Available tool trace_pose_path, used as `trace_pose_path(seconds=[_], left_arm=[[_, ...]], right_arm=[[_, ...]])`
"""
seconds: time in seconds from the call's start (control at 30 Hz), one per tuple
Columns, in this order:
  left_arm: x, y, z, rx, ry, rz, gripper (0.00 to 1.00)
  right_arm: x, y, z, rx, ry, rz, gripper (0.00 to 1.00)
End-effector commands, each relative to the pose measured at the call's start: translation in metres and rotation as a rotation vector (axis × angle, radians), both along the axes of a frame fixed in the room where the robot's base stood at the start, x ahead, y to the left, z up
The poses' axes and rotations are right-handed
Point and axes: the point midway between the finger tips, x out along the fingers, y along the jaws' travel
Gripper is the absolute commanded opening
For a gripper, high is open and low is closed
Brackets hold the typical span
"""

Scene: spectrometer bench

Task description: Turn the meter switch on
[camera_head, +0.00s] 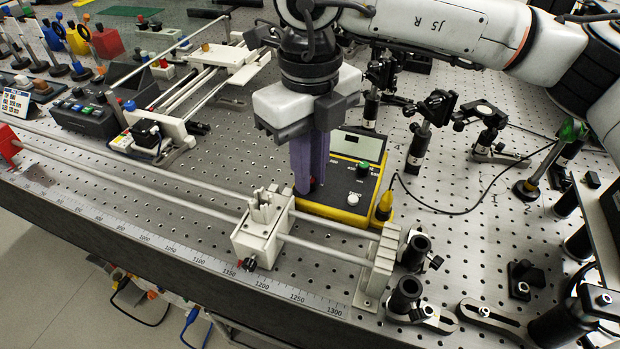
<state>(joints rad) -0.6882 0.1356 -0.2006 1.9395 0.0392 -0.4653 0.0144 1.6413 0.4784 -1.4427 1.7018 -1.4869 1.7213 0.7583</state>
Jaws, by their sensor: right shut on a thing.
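My right gripper (308,188) points down with purple fingers at the left part of the meter's face. It is shut on a small red part, apparently the meter switch (313,184), mostly hidden by the fingers. I cannot tell the switch's position. The display looks blank. My left gripper is not in view.
A white carriage (262,232) on long rails stands in front of the meter, with an end block (379,262) to its right. A yellow plug with a black cable (384,206) is at the meter's right corner. Black optical posts (418,147) stand to the right.

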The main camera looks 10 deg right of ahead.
Motion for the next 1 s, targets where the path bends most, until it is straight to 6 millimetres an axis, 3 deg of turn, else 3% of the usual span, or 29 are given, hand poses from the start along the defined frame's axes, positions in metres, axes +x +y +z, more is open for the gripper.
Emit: trace_pose_path(seconds=[0.6, 1.0], left_arm=[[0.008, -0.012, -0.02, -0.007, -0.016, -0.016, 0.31], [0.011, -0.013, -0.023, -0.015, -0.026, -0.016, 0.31]], right_arm=[[0.0, 0.0, -0.001, 0.001, -0.002, -0.541, 0.0], [0.0, 0.0, 0.0, 0.0, -0.001, -0.711, 0.0]])
